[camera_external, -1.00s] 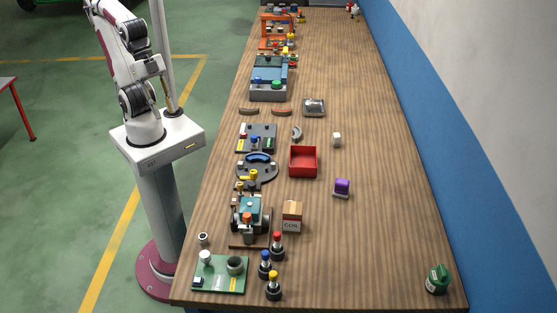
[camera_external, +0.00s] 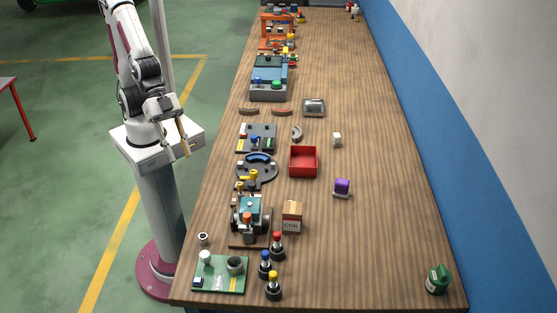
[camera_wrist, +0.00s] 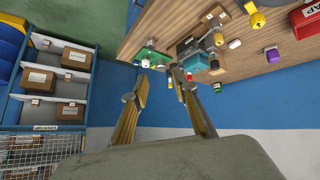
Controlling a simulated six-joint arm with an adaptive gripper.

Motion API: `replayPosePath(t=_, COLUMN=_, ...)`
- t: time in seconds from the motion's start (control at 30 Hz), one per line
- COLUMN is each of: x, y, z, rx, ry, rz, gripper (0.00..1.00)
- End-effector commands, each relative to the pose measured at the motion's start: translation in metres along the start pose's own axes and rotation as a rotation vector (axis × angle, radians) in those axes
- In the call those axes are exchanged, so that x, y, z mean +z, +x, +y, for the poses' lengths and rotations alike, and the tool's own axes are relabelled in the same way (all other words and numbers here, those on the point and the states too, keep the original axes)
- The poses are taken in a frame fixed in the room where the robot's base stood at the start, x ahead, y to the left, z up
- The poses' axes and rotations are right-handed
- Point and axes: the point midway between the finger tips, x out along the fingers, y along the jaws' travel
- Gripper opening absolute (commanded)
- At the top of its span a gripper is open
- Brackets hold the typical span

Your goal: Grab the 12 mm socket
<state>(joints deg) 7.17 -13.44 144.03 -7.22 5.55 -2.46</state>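Three dark upright pieces with coloured tops stand at the near left of the bench: red-topped (camera_external: 277,246), blue-topped (camera_external: 265,265) and yellow-topped (camera_external: 273,287). They look like sockets or drivers, but no size mark is readable, so I cannot tell which thing is the 12 mm socket. A small light ring-like piece (camera_external: 203,239) stands near the left edge. My gripper (camera_external: 179,147) is off the bench's left side, above my pedestal. In the wrist view, its fingers (camera_wrist: 160,77) are apart with nothing between them, and the bench shows beyond them.
A green board (camera_external: 222,283), a small machine (camera_external: 249,214), a cardboard box (camera_external: 292,214) and a red bin (camera_external: 304,162) stand around the pieces. A green bottle (camera_external: 438,280) is at near right. The bench's right half is mostly clear. A blue wall (camera_external: 440,130) runs along it.

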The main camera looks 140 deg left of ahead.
Motion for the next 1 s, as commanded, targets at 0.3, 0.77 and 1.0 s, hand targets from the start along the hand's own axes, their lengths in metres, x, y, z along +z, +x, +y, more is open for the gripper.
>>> replayPosePath(t=0.3, x=-0.012, y=0.054, z=0.011, rx=0.007, ry=-0.024, rz=0.085, gripper=0.28)
replayPosePath(t=0.77, x=-0.015, y=0.120, z=0.019, rx=-0.007, ry=-0.047, rz=0.222, gripper=0.28)
replayPosePath(t=1.0, x=-0.009, y=0.148, z=0.021, rx=-0.023, ry=-0.046, rz=0.296, gripper=0.28)
